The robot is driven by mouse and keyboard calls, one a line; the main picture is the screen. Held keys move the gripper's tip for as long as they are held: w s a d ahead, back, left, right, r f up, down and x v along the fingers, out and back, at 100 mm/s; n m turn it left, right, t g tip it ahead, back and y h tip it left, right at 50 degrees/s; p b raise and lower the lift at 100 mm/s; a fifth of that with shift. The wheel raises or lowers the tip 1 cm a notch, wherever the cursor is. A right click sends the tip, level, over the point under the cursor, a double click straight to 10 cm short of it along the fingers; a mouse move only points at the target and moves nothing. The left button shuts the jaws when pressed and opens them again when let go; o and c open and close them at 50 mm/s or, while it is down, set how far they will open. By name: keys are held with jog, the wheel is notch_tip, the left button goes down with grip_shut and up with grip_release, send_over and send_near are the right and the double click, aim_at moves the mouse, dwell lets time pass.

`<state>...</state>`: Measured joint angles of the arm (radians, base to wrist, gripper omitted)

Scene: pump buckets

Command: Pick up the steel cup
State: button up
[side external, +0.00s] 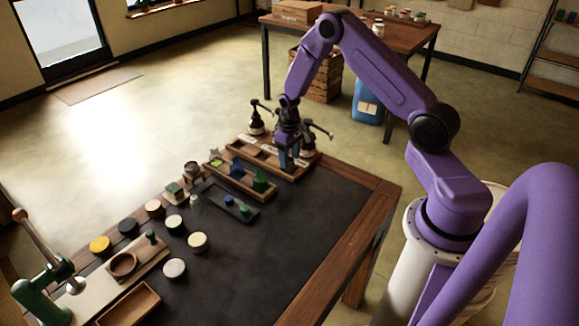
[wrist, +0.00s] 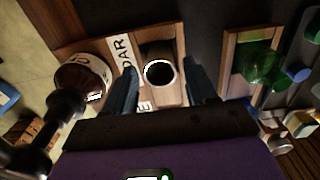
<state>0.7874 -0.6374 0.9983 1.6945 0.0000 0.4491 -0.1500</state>
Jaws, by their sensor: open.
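My gripper (side external: 287,160) points down over the labelled wooden tray at the table's far end, with its fingers apart. In the wrist view the two fingers (wrist: 161,84) are on either side of a round cup (wrist: 160,90) with a bright rim and a dark inside, which looks like the steel cup. The cup stands upright in a compartment of the wooden tray (wrist: 112,50). I see gaps between the cup and both fingers. In the side view my fingers hide this cup.
Dark pump bottles (side external: 256,125) stand beside my gripper; one brown bottle (wrist: 82,76) is left in the wrist view. A tray with green and blue pieces (side external: 260,181) is close by. Several round tins (side external: 174,268) stand farther left. The table's right part is clear.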

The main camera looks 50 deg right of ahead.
jog(key=c, duration=0.9)
jog(key=shift+r, duration=3)
